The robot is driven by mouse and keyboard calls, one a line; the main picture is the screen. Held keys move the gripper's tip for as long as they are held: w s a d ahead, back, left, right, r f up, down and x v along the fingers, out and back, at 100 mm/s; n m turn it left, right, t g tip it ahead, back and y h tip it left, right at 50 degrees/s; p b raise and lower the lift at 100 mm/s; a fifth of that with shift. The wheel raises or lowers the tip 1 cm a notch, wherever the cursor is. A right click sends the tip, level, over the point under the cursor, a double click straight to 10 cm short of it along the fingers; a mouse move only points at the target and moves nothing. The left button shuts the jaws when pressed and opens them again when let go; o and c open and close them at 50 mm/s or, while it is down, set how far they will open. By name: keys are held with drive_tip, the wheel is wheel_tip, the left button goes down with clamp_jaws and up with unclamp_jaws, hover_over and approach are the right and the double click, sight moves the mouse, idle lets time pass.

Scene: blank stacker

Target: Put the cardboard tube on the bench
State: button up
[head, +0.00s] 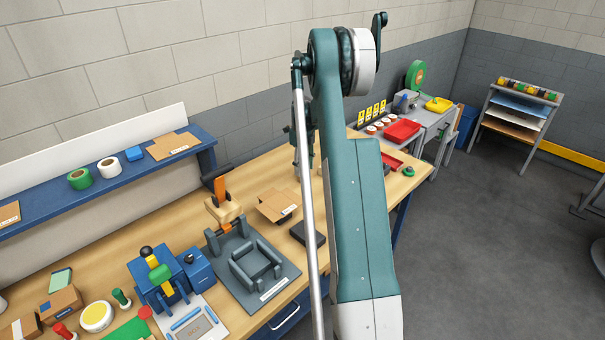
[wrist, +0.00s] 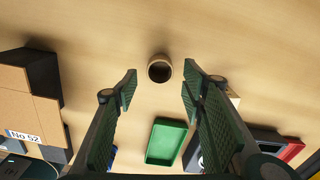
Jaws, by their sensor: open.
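The cardboard tube (wrist: 160,68) shows in the wrist view as a short brown ring with a dark hollow, seen from above. It appears to stand upright on the wooden bench (wrist: 235,40). My gripper (wrist: 159,87) is open, its two dark green fingers spread left and right. The tube lies just beyond the fingertips, centred between them, with nothing held. I cannot tell the height of the fingertips above the bench. In the head view the bench (head: 125,236) runs along the wall, and my arm hides the tube and most of the gripper.
In the wrist view a green tray (wrist: 166,141) lies between the fingers' lower parts. A cardboard box labelled No 52 (wrist: 28,112) is at left.

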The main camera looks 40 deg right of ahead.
wheel_tip(320, 180, up, 8)
drive_tip(key=shift+f, duration=0.25)
